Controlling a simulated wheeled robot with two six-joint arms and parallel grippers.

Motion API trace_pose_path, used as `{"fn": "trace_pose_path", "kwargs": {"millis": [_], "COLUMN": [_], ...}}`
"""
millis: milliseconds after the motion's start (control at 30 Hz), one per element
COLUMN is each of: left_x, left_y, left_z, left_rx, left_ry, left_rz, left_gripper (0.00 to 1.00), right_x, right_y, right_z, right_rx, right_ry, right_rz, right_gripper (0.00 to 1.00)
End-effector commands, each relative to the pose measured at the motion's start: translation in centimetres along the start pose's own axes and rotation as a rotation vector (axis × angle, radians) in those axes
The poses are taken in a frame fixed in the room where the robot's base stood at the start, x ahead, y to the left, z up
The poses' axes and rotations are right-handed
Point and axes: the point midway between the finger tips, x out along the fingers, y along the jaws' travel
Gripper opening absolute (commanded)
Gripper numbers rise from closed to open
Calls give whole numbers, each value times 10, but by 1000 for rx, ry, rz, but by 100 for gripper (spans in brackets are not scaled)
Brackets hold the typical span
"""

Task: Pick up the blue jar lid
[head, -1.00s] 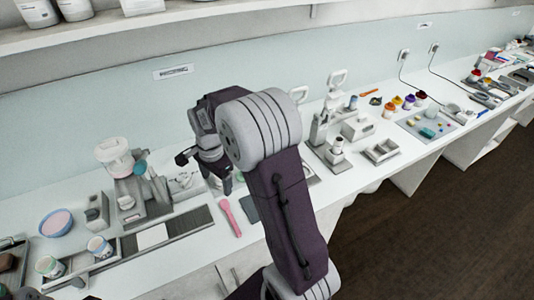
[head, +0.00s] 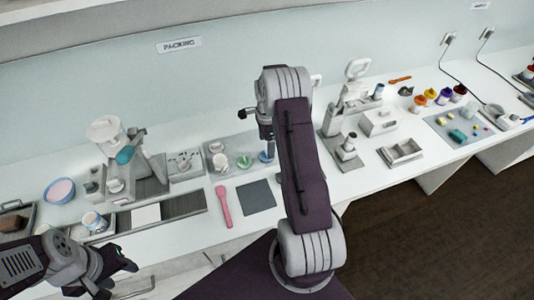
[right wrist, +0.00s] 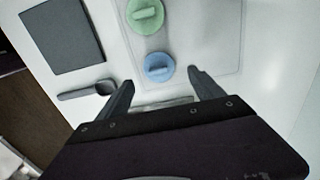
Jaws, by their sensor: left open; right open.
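The blue jar lid (right wrist: 159,67), a round disc with a raised grip bar, lies flat on a pale grey mat (right wrist: 205,40). In the head view the lid (head: 265,157) shows just left of my right arm, partly hidden. My right gripper (right wrist: 160,79) is open and empty. In the right wrist view its fingertips stand either side of the lid, with gaps; the height between them is hard to tell. A green lid (right wrist: 145,15) lies beside the blue one. My left gripper (head: 121,279) is open and empty at the lower left, far from the lids.
A dark grey pad (head: 257,197) and a pink spatula (head: 223,205) lie in front of the mat. A mixer-like machine (head: 125,150) stands to the left. Small devices (head: 350,150) and a tray (head: 402,151) stand to the right. A dark spoon-like item (right wrist: 87,90) lies beside the mat.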

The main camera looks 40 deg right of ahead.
Motion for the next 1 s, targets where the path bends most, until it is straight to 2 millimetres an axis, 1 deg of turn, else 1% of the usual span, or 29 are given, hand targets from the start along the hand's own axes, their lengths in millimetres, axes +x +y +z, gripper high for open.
{"fn": "trace_pose_path", "kwargs": {"millis": [100, 167, 300, 400, 500, 667, 700, 767, 800, 867, 900, 1000], "left_x": [-2, -6, -18, -19, -19, -18, -18, -18, -18, -18, -18, -18], "left_y": [0, 0, 0, 0, 0, 0, 0, 0, 0, 0, 0, 0], "left_z": [0, -1, -2, -2, -2, -2, -2, -2, -2, -2, -2, -2], "left_rx": [0, 0, 0, 0, 0, 0, 0, 0, 0, 0, 0, 0], "left_ry": [0, 0, 0, 0, 0, 0, 0, 0, 0, 0, 0, 0], "left_rz": [0, 0, 0, 0, 0, 0, 0, 0, 0, 0, 0, 0], "left_gripper": [47, 47, 47, 47, 47, 47, 47, 47, 47, 47, 47, 47], "right_x": [3, 8, 33, 48, 54, 54, 54, 54, 54, 54, 54, 53], "right_y": [0, 1, 1, 0, 0, 0, 0, 0, 0, 0, 0, 0], "right_z": [0, 0, -1, -1, -1, -1, -1, -1, -1, -1, -1, -1], "right_rx": [-1, -1, -1, -1, -1, -1, -1, -1, -1, -1, -1, -1], "right_ry": [0, 0, -1, 0, 0, 0, 0, 0, 0, 0, 0, 0], "right_rz": [-1, 3, 4, 1, -1, -2, -2, -2, -2, -2, -2, -2], "right_gripper": [77, 77, 77, 77, 77, 77, 66, 49, 38, 21, 19, 19]}}
